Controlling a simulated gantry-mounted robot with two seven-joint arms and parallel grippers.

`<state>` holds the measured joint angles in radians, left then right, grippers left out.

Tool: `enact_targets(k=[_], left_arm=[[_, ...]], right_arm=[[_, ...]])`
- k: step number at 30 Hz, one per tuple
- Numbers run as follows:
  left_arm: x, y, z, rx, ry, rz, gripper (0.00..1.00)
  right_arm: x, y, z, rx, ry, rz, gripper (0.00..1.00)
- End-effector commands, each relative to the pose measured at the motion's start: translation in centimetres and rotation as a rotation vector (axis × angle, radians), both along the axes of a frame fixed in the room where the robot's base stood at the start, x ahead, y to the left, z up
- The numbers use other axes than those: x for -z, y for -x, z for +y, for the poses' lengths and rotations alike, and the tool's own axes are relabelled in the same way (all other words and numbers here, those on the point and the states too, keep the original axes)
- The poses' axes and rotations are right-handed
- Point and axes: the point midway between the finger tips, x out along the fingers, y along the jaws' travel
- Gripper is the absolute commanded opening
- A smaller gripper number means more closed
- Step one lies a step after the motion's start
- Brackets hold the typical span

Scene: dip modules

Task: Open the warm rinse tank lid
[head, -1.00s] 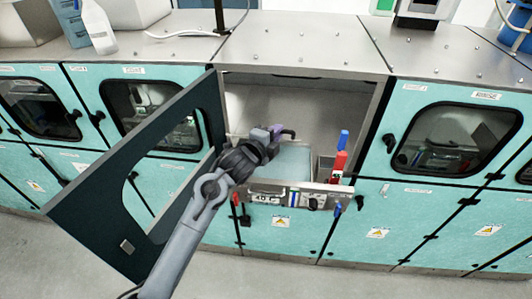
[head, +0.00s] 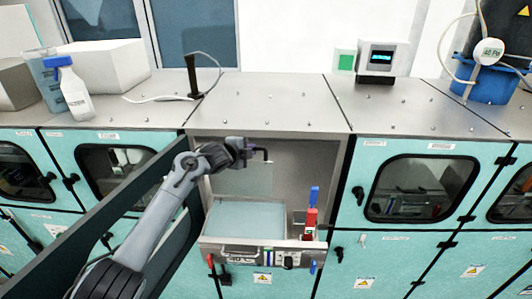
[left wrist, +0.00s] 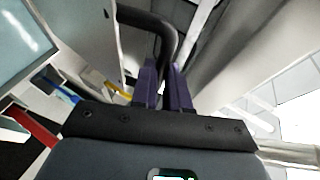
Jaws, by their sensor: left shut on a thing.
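My left gripper (head: 254,153) is inside the open cabinet bay, above the tank. Its purple fingers (left wrist: 164,88) are shut on a black bent handle (left wrist: 160,22), which also shows in the head view (head: 267,154). A thin pale panel (head: 258,180) stands roughly upright just below the gripper, at the back of the tank; it looks like the lid, though its link to the handle is not clear. The tank (head: 245,217) shows a pale blue surface behind a metal front panel (head: 240,250). My right gripper is not in view.
The dark cabinet door (head: 110,215) stands open at left, beside my left arm. A red and blue upright item (head: 310,215) stands at the tank's right. A spray bottle (head: 74,95) and a controller box (head: 377,60) are on the metal top.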

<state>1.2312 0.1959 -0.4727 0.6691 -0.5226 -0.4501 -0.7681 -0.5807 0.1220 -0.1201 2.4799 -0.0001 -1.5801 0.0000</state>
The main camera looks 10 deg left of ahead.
Motion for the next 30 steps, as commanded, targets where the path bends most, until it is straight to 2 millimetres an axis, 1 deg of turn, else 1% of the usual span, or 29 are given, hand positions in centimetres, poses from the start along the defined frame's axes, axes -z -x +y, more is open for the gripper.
enact_targets(k=[1, 7, 19, 20, 21, 30], left_arm=[[-1.2, -0.3, 0.4, -0.004, 0.009, -0.008, 0.00], [-1.2, -0.5, 1.4, -0.015, 0.012, 0.011, 0.00], [-1.3, -0.6, 1.5, -0.015, 0.012, 0.011, 0.00], [-1.3, -0.6, 1.5, -0.015, 0.012, 0.011, 0.17], [-1.3, -0.6, 1.5, -0.015, 0.012, 0.011, 0.24], [-0.9, -0.5, 1.6, -0.015, 0.008, 0.016, 0.25]], right_arm=[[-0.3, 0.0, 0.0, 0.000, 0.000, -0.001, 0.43], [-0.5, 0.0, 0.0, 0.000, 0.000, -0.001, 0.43], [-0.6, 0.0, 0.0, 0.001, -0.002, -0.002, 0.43], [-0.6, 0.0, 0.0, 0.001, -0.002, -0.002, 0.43], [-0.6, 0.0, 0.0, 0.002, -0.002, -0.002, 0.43], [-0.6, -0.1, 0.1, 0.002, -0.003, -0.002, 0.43]])
